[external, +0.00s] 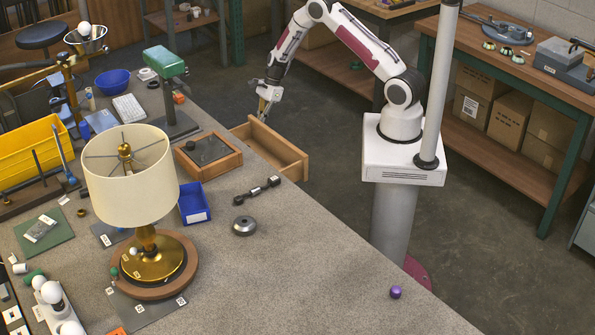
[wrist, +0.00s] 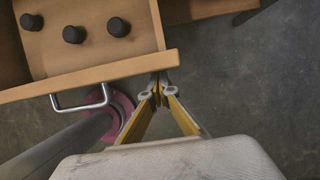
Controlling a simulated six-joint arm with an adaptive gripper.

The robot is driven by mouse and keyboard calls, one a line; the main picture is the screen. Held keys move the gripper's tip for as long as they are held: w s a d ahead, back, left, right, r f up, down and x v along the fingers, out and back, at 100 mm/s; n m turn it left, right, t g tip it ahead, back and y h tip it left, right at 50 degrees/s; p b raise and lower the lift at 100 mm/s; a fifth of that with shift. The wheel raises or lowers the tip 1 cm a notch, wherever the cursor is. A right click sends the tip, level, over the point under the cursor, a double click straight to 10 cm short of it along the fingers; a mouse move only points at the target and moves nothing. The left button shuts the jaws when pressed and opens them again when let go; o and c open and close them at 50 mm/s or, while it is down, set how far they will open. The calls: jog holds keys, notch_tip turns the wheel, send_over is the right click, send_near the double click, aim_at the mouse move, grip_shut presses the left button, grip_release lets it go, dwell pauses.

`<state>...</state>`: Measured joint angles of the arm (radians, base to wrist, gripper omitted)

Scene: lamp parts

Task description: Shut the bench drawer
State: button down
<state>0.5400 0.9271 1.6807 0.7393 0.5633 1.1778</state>
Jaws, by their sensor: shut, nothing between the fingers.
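The bench drawer (external: 281,147) is a light wooden box that sticks out from the right side of the bench, open at the top. In the wrist view its wooden front panel (wrist: 90,76) carries a metal bar handle (wrist: 82,104). Three black knobs (wrist: 74,34) are in it. My gripper (external: 262,114) is at the outer side of the drawer, by the left end of the front panel. In the wrist view the gripper (wrist: 160,82) has its yellow fingers together and empty at the panel's right end, right of the handle. I cannot tell whether it touches the panel.
The bench top (external: 300,235) holds a lamp (external: 130,185), a wooden tray (external: 208,157), a blue bin (external: 194,204) and a dumbbell-shaped part (external: 257,191). A purple ball (external: 396,292) lies near the bench edge. Open floor (external: 335,190) lies beyond the drawer.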

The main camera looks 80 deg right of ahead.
aim_at(236, 132)
jog(key=w+a, duration=1.1)
jog(key=shift+w+a, duration=0.1)
jog(key=shift+a, duration=0.05)
jog(key=shift+s+d, duration=0.65)
jog(key=shift+d, duration=0.05)
jog(key=shift+s+d, duration=0.75)
jog(key=shift+s, duration=0.05)
jog(key=v, duration=1)
jog(key=shift+w+a, duration=0.1)
